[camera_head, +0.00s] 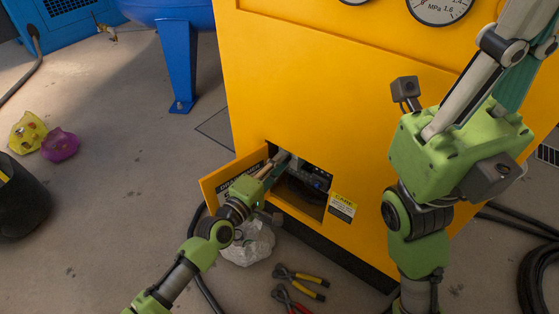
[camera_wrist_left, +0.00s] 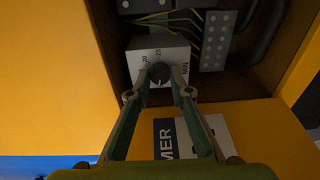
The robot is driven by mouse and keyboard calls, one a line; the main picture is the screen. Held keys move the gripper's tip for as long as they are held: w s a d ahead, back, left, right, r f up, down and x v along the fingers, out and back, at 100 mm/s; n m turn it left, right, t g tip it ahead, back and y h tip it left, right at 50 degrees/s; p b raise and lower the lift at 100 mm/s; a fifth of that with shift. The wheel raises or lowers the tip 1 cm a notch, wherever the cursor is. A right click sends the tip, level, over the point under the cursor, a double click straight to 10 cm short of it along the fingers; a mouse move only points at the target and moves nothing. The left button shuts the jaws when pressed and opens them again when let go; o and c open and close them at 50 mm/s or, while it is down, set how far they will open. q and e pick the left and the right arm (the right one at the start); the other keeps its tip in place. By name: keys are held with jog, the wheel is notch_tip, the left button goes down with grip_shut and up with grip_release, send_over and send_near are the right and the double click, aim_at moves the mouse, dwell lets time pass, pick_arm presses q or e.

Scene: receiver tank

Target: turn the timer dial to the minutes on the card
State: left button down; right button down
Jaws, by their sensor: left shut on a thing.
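The timer (camera_wrist_left: 150,62) is a white box with printed numbers, 20 and 25 among them, and "MIN" on its face. Its small dark dial (camera_wrist_left: 159,73) sits between the fingertips of my left gripper (camera_wrist_left: 160,92), which is shut on it. In the head view my left gripper (camera_head: 288,160) reaches into the open compartment of the yellow cabinet and hides the timer. A white and blue card (camera_wrist_left: 168,138) ending in "MER" lies below, partly covered by the fingers; no minutes are readable. My right arm shows at right, but its fingers do not.
The compartment's yellow door (camera_head: 222,184) stands open at left. Wires and a grey terminal strip (camera_wrist_left: 217,40) lie beside the timer. A yellow-and-white label (camera_head: 342,207) is right of the opening. Pliers (camera_head: 300,280) and a crumpled white bag (camera_head: 250,246) lie on the floor.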

pick_arm(q)
jog(key=shift+n, duration=1)
jog(key=c, duration=2.1)
grip_release()
jog(key=v, duration=1.2)
